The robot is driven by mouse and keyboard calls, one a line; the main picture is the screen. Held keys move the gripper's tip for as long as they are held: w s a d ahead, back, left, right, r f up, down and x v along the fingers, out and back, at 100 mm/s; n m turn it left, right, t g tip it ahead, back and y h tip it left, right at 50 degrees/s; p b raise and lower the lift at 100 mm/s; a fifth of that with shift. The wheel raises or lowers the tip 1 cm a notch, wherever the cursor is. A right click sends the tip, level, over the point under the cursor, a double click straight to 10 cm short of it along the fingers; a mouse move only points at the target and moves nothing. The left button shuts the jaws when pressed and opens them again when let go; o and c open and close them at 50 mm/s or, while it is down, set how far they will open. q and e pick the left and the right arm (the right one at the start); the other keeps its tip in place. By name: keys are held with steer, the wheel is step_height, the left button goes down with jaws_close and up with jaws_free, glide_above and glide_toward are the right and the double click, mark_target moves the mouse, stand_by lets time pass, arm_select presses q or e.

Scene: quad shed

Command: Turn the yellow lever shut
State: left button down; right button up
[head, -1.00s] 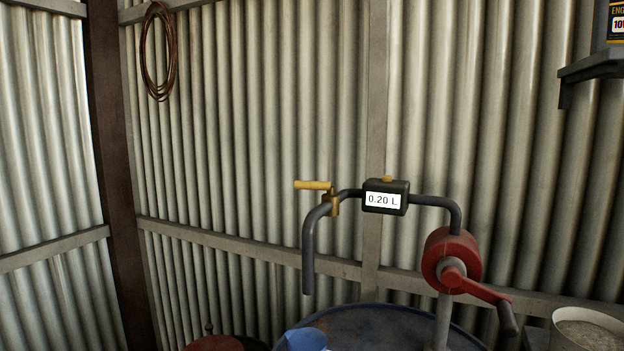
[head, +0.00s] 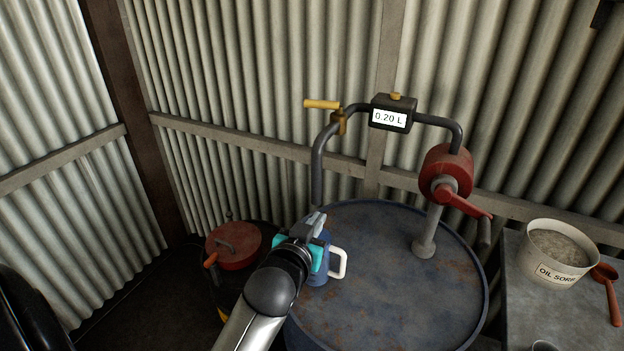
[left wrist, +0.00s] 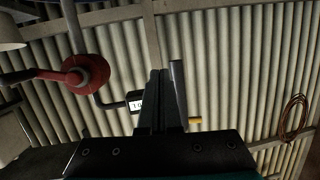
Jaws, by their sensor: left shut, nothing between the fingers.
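The yellow lever (head: 322,104) sits on a brass valve (head: 339,122) at the left end of the pump's pipe. It lies about level and points left; it also shows in the left wrist view (left wrist: 195,121). Below the valve, the grey spout (head: 317,170) hangs down over a blue jug (head: 319,268) with a white handle, partly hidden by my arm. My left gripper (head: 316,222) is shut and empty, below the lever and near the spout's lower end, in front of the jug. In the left wrist view its fingers (left wrist: 161,85) are together. My right gripper does not show.
A meter (head: 393,113) reading 0.20 L sits on the pipe right of the valve. A red crank pump (head: 446,173) stands on the blue drum (head: 400,265). A red-lidded can (head: 234,246) is at left, an oil sorbent tub (head: 558,250) at right.

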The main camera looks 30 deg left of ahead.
arm_select(q)
steer(key=a+r+n+t+y+p, duration=0.1)
steer(key=a+r+n+t+y, duration=0.2)
steer(key=r, duration=1.5)
steer(key=t+p, duration=0.1)
steer(key=p, duration=0.1)
glide_toward(310, 106)
step_height(310, 106, up, 5)
steer(key=w, duration=0.3)
steer(key=shift+w+a+f+m, duration=0.2)
steer(key=shift+w+f, duration=0.2)
steer(key=shift+w, duration=0.2)
steer(key=shift+w+a+f+m, duration=0.25)
steer(key=shift+w+f, duration=0.15)
steer(key=shift+w, duration=0.15)
steer(key=shift+w+a+f+p, duration=0.2)
steer(key=shift+w+f+p, duration=0.1)
steer(key=shift+w+f, duration=0.25)
steer(key=shift+r, duration=0.1)
